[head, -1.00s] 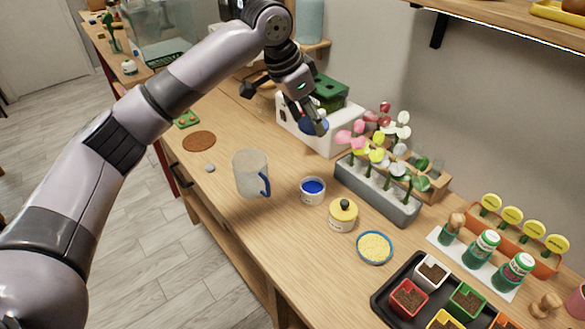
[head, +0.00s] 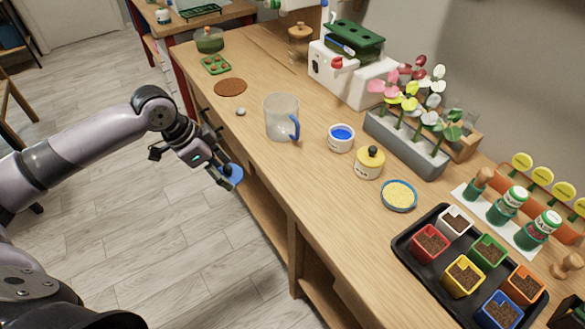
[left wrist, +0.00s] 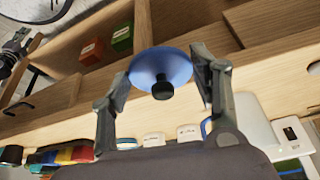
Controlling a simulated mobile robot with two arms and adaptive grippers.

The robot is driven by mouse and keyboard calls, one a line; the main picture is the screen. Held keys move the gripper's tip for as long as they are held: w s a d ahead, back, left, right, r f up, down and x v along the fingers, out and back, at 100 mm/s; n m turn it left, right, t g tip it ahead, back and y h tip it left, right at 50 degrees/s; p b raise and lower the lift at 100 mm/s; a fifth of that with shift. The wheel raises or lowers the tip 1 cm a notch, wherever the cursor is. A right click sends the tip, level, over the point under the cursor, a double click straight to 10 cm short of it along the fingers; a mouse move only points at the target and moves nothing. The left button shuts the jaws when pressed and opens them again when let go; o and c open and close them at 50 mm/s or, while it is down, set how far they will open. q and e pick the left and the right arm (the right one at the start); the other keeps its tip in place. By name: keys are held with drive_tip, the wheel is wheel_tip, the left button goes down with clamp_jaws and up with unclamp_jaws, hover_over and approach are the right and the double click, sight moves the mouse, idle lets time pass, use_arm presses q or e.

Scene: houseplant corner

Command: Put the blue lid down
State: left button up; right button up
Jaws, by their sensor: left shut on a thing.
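The blue lid (head: 235,172) is a round disc, held in my left gripper (head: 224,174). In the left wrist view the lid (left wrist: 165,62) shows its dark knob, between the two fingers (left wrist: 160,78). The gripper is shut on it. In the head view the lid appears off the near side of the wooden workbench (head: 262,160), over the floor side, and does not rest on the top. My right gripper is not seen.
On the bench stand a clear mug (head: 281,115) with a blue handle, a white jar (head: 341,143) with blue inside, a yellow jar (head: 368,168) and a dish of yellow grains (head: 399,195). A brown mat (head: 230,87) lies further back. The bench's near strip is clear.

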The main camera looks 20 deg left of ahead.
use_arm(q)
drive_tip(key=p, duration=0.2)
hover_over(298, 164)
drive_tip(key=s+a, duration=0.3)
drive_tip(key=a, duration=0.1)
drive_tip(key=shift+s+f, duration=0.15)
drive_tip(key=w+d, duration=0.1)
drive_tip(key=w+d+p, duration=0.1)
drive_tip(key=d, duration=0.1)
drive_tip(key=shift+w, duration=0.25)
drive_tip(key=shift+f, duration=0.8)
drive_tip(key=shift+a, duration=0.1)
drive_tip(key=shift+f, duration=0.1)
drive_tip(key=o, duration=0.6)
